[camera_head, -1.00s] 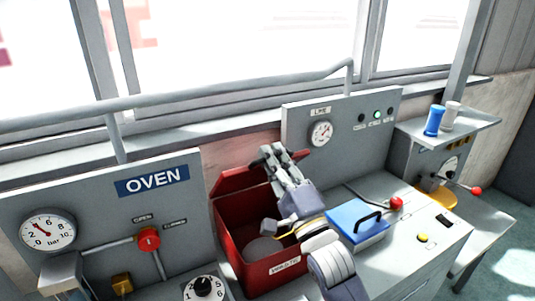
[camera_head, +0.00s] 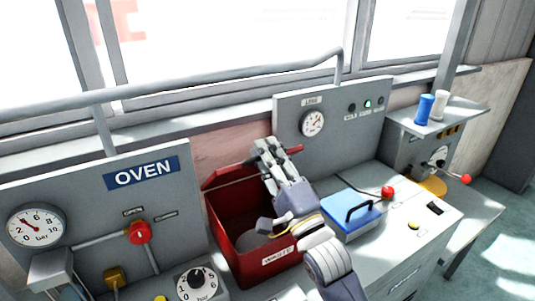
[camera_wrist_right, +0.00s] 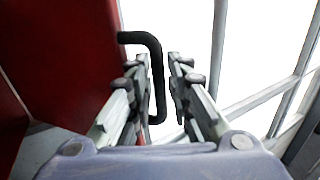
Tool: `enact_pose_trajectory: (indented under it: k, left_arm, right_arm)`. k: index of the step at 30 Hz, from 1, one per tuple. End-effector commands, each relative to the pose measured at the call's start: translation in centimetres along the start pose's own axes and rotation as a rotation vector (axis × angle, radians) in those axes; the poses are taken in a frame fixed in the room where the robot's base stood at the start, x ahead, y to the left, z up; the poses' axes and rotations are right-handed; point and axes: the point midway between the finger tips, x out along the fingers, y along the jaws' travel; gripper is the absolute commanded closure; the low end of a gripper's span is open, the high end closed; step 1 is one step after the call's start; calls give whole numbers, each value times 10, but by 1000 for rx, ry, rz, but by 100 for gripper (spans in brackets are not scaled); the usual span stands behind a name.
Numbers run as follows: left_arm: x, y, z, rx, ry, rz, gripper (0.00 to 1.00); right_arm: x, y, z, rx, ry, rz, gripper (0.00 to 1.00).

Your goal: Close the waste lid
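The red waste bin (camera_head: 268,268) stands open on the console, with a white label on its front. Its red lid (camera_head: 225,178) is raised at the back, partly hidden behind my right gripper (camera_head: 266,147). In the right wrist view, the lid (camera_wrist_right: 68,50) fills the left side and its black bar handle (camera_wrist_right: 158,80) stands out from it. The fingers of my right gripper (camera_wrist_right: 160,62) are on either side of the handle, with a gap still showing, so they are not clamped on it. My left gripper is in neither view.
A blue box lid with a black handle (camera_head: 350,218) sits right of the bin, near a red knob (camera_head: 387,192). The oven panel (camera_head: 100,205) with its red valve knob (camera_head: 139,232) is on the left. A gauge panel (camera_head: 330,125) stands behind. A rail runs along the window.

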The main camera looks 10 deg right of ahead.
Motion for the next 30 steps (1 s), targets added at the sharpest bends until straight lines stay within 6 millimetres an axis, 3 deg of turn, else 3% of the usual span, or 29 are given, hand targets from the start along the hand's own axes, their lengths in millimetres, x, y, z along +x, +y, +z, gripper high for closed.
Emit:
enact_pose_trajectory:
  k: [8, 21, 30]
  left_arm:
    - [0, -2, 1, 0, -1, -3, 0]
    - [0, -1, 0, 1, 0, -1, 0]
    - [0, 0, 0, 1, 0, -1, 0]
  right_arm:
    - [-11, 1, 0, -1, 0, 2, 82]
    - [-90, 2, 0, 0, 0, 5, 82]
    - [-118, 0, 0, 0, 0, 0, 82]
